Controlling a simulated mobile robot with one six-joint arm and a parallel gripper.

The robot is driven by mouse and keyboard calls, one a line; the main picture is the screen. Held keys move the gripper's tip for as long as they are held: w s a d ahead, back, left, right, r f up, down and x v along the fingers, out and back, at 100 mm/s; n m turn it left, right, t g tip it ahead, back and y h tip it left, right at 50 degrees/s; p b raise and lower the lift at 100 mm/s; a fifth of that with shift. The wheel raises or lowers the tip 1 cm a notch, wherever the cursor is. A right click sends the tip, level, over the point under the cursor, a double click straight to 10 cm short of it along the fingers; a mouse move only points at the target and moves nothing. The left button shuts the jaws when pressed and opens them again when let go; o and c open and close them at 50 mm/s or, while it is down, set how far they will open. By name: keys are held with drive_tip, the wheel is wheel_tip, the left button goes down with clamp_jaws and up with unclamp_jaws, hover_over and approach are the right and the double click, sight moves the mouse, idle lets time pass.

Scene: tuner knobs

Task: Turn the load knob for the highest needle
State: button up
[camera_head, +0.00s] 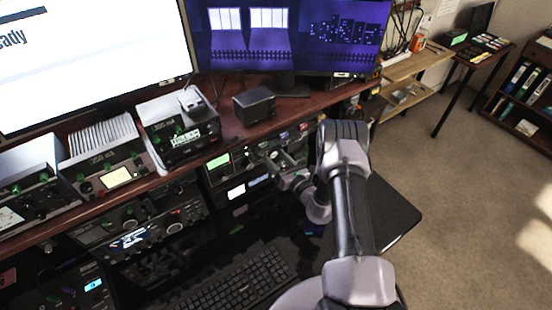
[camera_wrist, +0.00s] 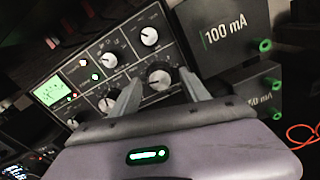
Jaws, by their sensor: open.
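In the wrist view, a dark tuner panel (camera_wrist: 110,62) carries several white-and-black knobs and a green-lit meter (camera_wrist: 52,91). The meter's needle is too small to read. My gripper (camera_wrist: 159,76) is open, its two fingers on either side of a large knob (camera_wrist: 159,78) at the panel's lower right. I cannot tell whether the fingers touch it. Other knobs sit above (camera_wrist: 149,36) and to the left (camera_wrist: 108,60). The labels are not legible, so I cannot tell which is the load knob. In the head view, my gripper (camera_head: 283,165) is at the panel (camera_head: 222,163) under the shelf.
Dark boxes, one marked 100 mA (camera_wrist: 228,34), stand right of the panel. Several radios, such as one with a lit display (camera_head: 135,238), fill the desk's left. A keyboard (camera_head: 235,285) lies in front. Monitors (camera_head: 290,35) stand above the wooden shelf. Open floor lies right.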

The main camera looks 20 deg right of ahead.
clamp_jaws()
drive_tip(key=m+b, duration=0.1)
drive_tip(key=m, duration=0.3)
drive_tip(key=shift+m, duration=0.3)
drive_tip(key=m+b, duration=0.1)
drive_tip(key=m, duration=0.4)
drive_tip(key=shift+m, duration=0.4)
idle(0.3)
unclamp_jaws()
